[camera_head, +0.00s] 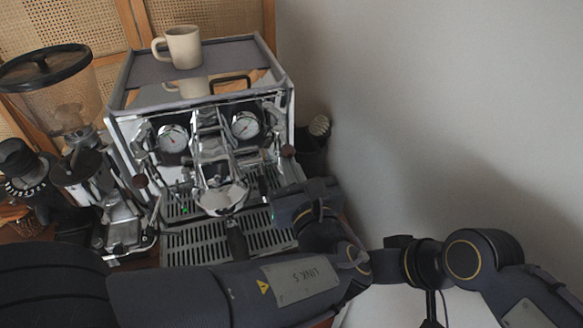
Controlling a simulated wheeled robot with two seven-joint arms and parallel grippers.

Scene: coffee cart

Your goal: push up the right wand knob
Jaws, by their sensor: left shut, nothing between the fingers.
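The espresso machine (200,140) stands in the middle of the head view. Its right wand knob (288,151) is a small dark round knob at the right end of the front face. My left gripper (268,190) is shut and empty in front of the machine's right side. It is below and slightly left of the right knob and appears apart from it. The wrist behind it partly covers the machine's lower right corner. The right steam wand is mostly hidden. My right arm comes in from the right, but its gripper does not show.
A beige mug (184,47) stands on the machine's top. A portafilter (232,205) sits in the group head above the drip tray (190,246). A grinder (85,175) stands close at the left. A dark container (311,150) stands at the right, beside the bare wall (420,100).

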